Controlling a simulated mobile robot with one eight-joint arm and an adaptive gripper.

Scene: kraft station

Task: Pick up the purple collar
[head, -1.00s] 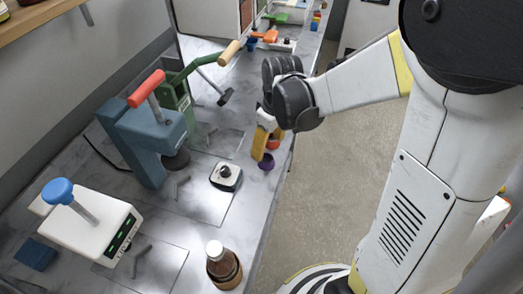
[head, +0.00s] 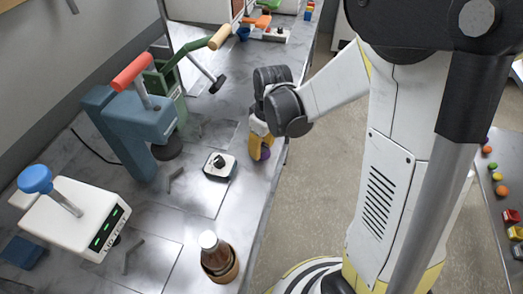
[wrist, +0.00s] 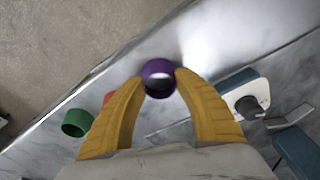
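The purple collar (wrist: 158,78) is a short ring; in the wrist view I look into its opening. It sits between the two yellow fingertips of my gripper (wrist: 160,76), which meet its left and right sides. In the head view the purple collar (head: 265,153) shows at the lower end of my gripper (head: 260,150), near the right edge of the counter. The collar appears to be at counter level; I cannot tell whether it is lifted.
A green collar (wrist: 77,122) lies left of my gripper in the wrist view, with an orange piece (wrist: 109,98) partly behind the left finger. A white box with a dark knob (head: 219,165) stands nearby.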

